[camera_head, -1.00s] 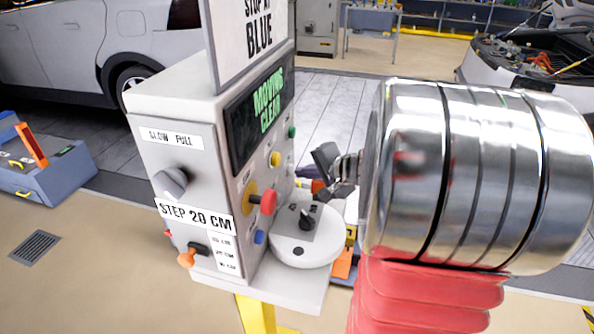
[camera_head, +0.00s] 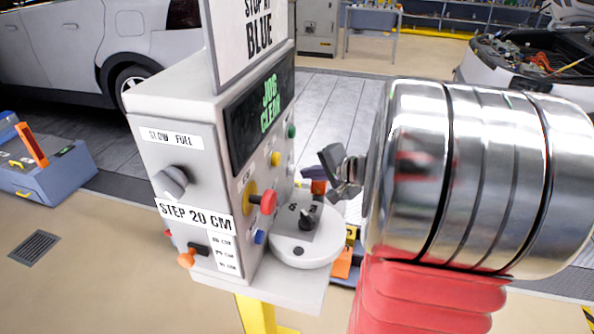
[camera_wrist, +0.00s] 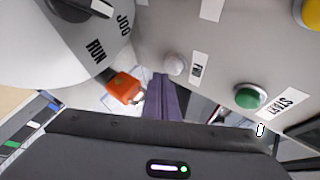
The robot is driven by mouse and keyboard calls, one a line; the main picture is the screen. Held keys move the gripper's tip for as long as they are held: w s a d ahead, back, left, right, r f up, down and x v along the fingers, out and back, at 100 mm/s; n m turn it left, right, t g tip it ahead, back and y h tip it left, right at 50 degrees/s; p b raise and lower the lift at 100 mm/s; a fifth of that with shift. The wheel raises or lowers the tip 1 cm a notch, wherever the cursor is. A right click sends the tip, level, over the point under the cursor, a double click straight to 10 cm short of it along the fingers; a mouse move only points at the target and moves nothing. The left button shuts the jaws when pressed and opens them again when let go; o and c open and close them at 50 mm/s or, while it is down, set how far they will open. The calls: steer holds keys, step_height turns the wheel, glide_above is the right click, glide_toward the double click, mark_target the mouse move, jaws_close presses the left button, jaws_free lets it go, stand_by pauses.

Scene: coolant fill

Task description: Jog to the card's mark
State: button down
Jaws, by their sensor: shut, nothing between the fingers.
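The card (camera_head: 258,38) stands on top of the grey control box (camera_head: 155,95) and reads "STOP AT BLUE", its upper edge cut off. The display (camera_head: 262,108) shows green text, "JOG" over what looks like "CLEAR". A white label (camera_head: 195,214) reads "STEP 20 CM". My gripper (camera_head: 334,168) is shut and empty, just right of the button panel and apart from it. The wrist view shows a green START button (camera_wrist: 249,96), a white button (camera_wrist: 175,63) and a black RUN/JOG knob (camera_wrist: 88,5), its white line on the JOG side.
A red mushroom button (camera_head: 267,201), a yellow button (camera_head: 275,158) and a blue button (camera_head: 260,237) stick out of the panel. The round shelf (camera_head: 292,252) juts out below my gripper.

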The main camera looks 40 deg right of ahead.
steer(key=shift+s+d, duration=0.1)
steer(key=shift+s, duration=0.05)
steer(key=s+d, duration=0.1)
steer(key=s, duration=0.1)
steer(key=s+d, duration=0.2)
stand_by(0.8)
stand_by(0.5)
